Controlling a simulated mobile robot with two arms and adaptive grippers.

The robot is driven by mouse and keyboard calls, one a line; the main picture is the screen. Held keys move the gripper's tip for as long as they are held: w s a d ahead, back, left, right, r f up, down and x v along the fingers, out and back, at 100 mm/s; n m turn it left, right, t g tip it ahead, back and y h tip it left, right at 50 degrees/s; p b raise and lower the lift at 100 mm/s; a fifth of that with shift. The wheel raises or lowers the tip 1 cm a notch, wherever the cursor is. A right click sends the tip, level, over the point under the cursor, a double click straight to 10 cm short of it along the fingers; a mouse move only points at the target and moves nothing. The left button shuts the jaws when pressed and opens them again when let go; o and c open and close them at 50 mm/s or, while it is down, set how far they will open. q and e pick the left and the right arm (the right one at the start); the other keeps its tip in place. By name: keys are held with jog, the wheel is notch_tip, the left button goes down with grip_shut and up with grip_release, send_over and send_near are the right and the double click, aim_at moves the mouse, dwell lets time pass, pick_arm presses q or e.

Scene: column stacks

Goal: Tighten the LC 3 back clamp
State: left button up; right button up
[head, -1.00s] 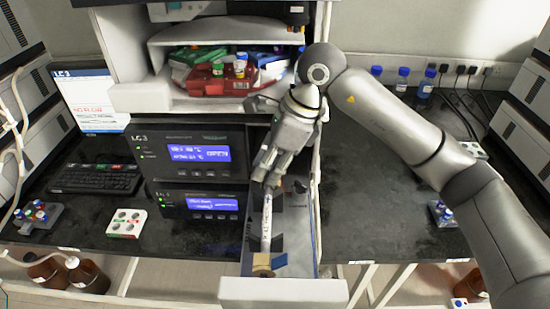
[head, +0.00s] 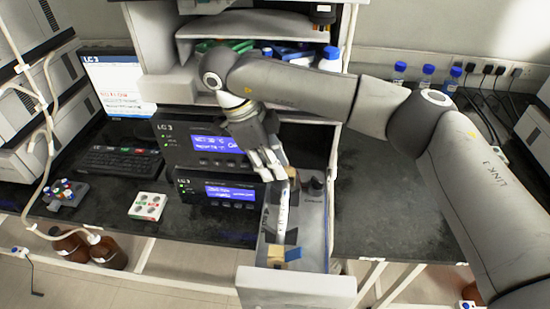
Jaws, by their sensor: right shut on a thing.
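A tan and blue front clamp (head: 288,253) shows near the column's front end. My right gripper (head: 284,174) comes down from the upper left and is shut at the column's back end, on the back clamp. The fingers mostly hide that clamp, so its exact setting cannot be made out. My left gripper is out of view.
A dark round knob (head: 318,183) sits right of the gripper in the drawer. The upper LC 3 module (head: 200,143) stands close to its left. A keyboard (head: 121,162) and a white vial block (head: 148,206) lie on the left bench. The right bench (head: 385,215) is mostly clear.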

jog(key=shift+a+f, duration=0.1)
dwell(0.5)
jog(key=o, duration=0.9)
jog(key=shift+c, duration=0.2)
jog(key=v, duration=1.2)
jog(key=shift+a, duration=0.25)
jog(key=shift+f, duration=0.2)
